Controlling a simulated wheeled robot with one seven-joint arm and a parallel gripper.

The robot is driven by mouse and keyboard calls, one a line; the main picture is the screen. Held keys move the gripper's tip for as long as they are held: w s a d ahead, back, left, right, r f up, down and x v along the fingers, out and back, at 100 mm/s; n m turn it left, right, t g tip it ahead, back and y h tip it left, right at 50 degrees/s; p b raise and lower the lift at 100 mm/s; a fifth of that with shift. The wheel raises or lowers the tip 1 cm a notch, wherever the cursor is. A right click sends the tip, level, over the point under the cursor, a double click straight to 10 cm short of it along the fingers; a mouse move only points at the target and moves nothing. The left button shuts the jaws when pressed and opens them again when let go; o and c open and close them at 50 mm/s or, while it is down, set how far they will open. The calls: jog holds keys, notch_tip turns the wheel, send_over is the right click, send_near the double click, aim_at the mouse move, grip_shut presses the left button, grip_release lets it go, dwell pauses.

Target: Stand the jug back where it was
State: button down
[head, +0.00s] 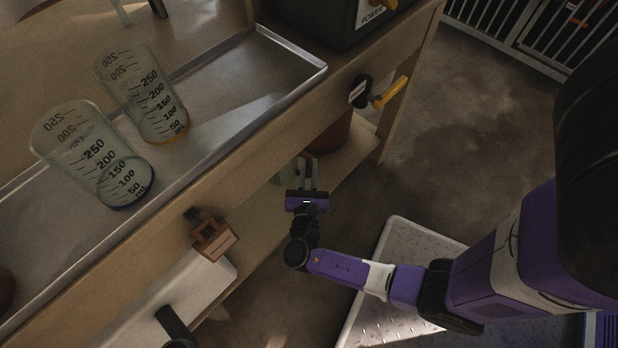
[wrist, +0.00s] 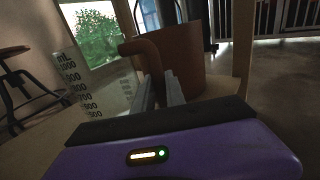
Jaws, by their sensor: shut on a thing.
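The brown jug (wrist: 185,64) is straight ahead in the wrist view, with its curved handle towards me. My gripper (wrist: 158,90) has its two grey fingers closed at this handle. In the head view the jug (head: 335,135) shows partly under the bench's front edge, over the lower shelf, and my gripper (head: 308,172) reaches it from the front. The jug looks roughly upright. Its base is hidden in the wrist view, so I cannot tell whether it touches the shelf.
A clear graduated vessel (wrist: 92,82) stands close left of my fingers. Two clear beakers, one (head: 140,95) behind the other (head: 92,155), stand in the metal tray (head: 255,75) on the bench. A yellow-handled valve (head: 390,93) juts from the bench front.

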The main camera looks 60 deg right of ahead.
aim_at(309, 176)
jog(key=shift+f+b, duration=1.25)
jog(key=shift+f, duration=0.9)
jog(key=c, duration=1.4)
grip_release()
